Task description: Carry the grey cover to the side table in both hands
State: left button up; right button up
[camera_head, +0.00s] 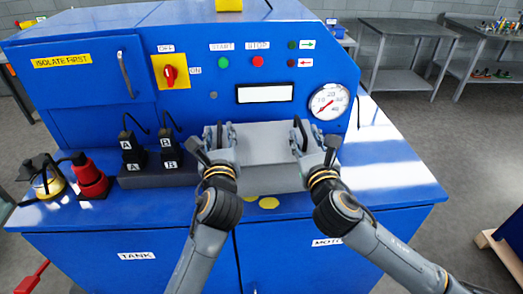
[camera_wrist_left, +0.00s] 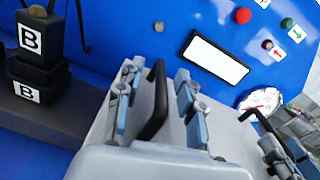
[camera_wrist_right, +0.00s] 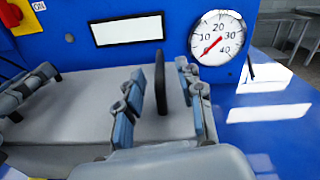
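The grey cover (camera_head: 264,143) is a box-like lid on the blue machine's ledge, below the panel's white display. It has an upright black handle at each end. The left handle (camera_wrist_left: 155,103) stands between the spread fingers of my left gripper (camera_head: 219,136), with gaps on both sides. The right handle (camera_wrist_right: 160,84) stands between the spread fingers of my right gripper (camera_head: 312,140), also with gaps. Both grippers are open. A bare grey metal table (camera_head: 408,28) stands at the back right; I cannot tell if it is the side table.
Black blocks marked A and B (camera_head: 168,150) stand left of the cover. A red-and-black part (camera_head: 90,178) and a yellow-and-black part (camera_head: 45,180) are further left. A gauge (camera_head: 329,102) is at right. The blue ledge (camera_head: 390,170) right of the cover is clear. A cluttered bench (camera_head: 490,32) is behind.

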pick_arm(q)
jog(key=shift+w+a, duration=0.1)
jog(key=shift+w, duration=0.35)
pick_arm(e)
jog(key=shift+w+a, duration=0.1)
jog(key=shift+w, duration=0.35)
pick_arm(q)
grip_shut()
pick_arm(e)
grip_shut()
pick_arm(q)
jog(key=shift+r, duration=0.3)
pick_arm(e)
jog(key=shift+r, duration=0.3)
